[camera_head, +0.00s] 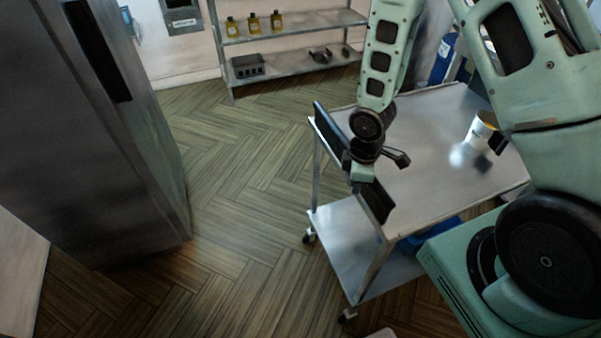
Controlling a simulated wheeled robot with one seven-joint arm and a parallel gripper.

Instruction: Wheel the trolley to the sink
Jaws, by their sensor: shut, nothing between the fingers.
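The trolley (420,135) is a steel two-shelf cart on castors, right of centre in the head view. A dark push handle (330,128) runs along its left end. My gripper (364,172) is over the middle of this handle and hides part of it. It is shut with nothing between its fingers; I cannot tell whether it touches the handle. I do not see the sink.
A tall steel cabinet (110,140) with a dark handle stands at the left. A wall rack (290,54) at the back holds several bottles, a dark crate and small dark items. The wooden floor (245,170) between cabinet, rack and trolley is clear. A blue object (441,62) is behind the trolley.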

